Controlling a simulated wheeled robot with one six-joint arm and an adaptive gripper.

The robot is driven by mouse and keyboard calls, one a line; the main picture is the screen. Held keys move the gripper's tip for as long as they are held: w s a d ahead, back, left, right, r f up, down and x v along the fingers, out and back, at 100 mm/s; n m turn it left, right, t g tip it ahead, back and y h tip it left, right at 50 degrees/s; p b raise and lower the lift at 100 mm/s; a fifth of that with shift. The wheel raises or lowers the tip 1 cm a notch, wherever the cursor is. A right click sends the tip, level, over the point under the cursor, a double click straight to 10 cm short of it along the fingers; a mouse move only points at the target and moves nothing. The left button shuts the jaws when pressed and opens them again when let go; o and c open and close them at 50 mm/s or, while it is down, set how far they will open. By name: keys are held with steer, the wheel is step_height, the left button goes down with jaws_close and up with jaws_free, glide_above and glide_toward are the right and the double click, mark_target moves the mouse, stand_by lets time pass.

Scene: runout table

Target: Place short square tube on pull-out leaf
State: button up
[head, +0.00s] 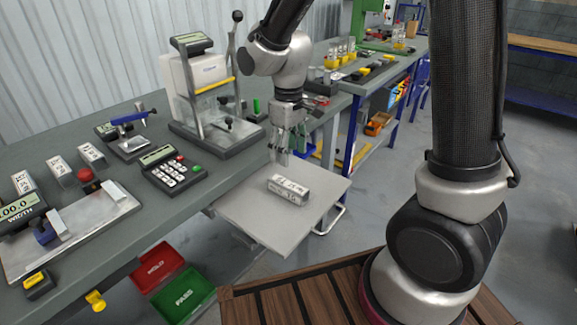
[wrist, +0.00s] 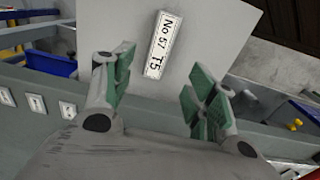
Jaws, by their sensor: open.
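The short square tube (head: 289,189) lies on the pull-out leaf (head: 262,225), a light grey panel at the front edge of the bench. The tube lies beyond the fingertips.
A keypad unit (head: 172,170) and a press-like tester (head: 208,95) stand on the bench behind the leaf. A measuring fixture (head: 65,225) is at the left. Red (head: 157,266) and green (head: 184,299) bins sit below the bench. The leaf around the tube is clear.

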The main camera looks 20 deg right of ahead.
steer(key=s+d+r+m+t, duration=0.25)
steer(key=s+d+r, duration=0.35)
steer(key=d+r, duration=0.55)
steer(key=s+d+r+m+t, duration=0.1)
steer(key=s+d+r+m, duration=0.1)
steer(key=s, duration=0.4)
steer(key=s+d+r+m, duration=0.2)
steer(key=s+d, duration=0.2)
steer(key=s, duration=0.2)
steer(key=shift+s+d+r+m+t, duration=0.2)
steer(key=shift+d+r+m+t, duration=0.1)
steer(key=shift+m+t, duration=0.05)
